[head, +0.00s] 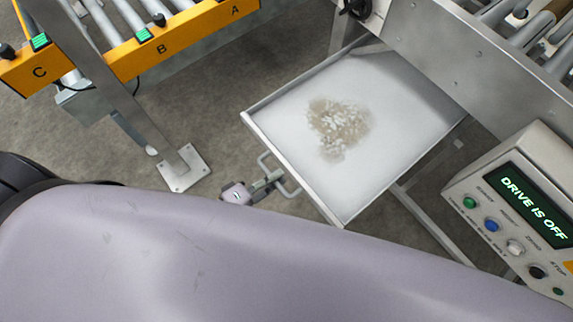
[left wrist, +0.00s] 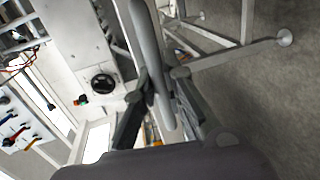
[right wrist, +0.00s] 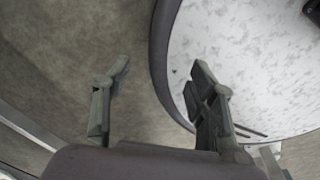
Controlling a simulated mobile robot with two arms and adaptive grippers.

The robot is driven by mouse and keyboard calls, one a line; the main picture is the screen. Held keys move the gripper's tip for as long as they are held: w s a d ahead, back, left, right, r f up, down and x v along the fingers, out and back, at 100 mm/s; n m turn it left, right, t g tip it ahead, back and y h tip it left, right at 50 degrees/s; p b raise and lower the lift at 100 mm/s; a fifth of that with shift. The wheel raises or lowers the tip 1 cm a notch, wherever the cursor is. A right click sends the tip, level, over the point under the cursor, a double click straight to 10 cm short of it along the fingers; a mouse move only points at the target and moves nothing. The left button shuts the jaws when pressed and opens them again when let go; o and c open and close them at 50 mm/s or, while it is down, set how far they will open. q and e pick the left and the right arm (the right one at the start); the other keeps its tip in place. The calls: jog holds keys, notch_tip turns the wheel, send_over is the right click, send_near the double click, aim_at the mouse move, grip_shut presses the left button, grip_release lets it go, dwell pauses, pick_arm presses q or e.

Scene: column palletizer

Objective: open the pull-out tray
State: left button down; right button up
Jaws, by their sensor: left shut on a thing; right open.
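The pull-out tray (head: 400,150) is a shallow white metal tray sticking out from under the conveyor frame in the head view. A patch of pale brown and white crumbs (head: 338,127) lies on its floor. A bar handle (head: 292,192) is fixed to its front edge. My left gripper (head: 268,183) is shut on this handle. In the left wrist view the handle bar (left wrist: 150,55) passes between the fingers. My right gripper (right wrist: 158,88) is open in the right wrist view; it is not visible in the head view.
A control box (head: 520,210) reading "DRIVE IS OFF" stands right of the tray. A yellow rail (head: 180,40) marked A, B and C runs along the upper left. A post foot plate (head: 184,168) stands on the floor left of the handle. My arm covers the lower head view.

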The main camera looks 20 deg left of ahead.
pick_arm(q)
jog(key=shift+f+v, duration=0.2)
jog(key=shift+v, duration=0.85)
jog(key=shift+f+v, duration=0.25)
jog(key=shift+v, duration=0.8)
jog(key=c, duration=1.7)
grip_release()
jog(key=shift+o, duration=0.2)
jog(key=v, duration=1.2)
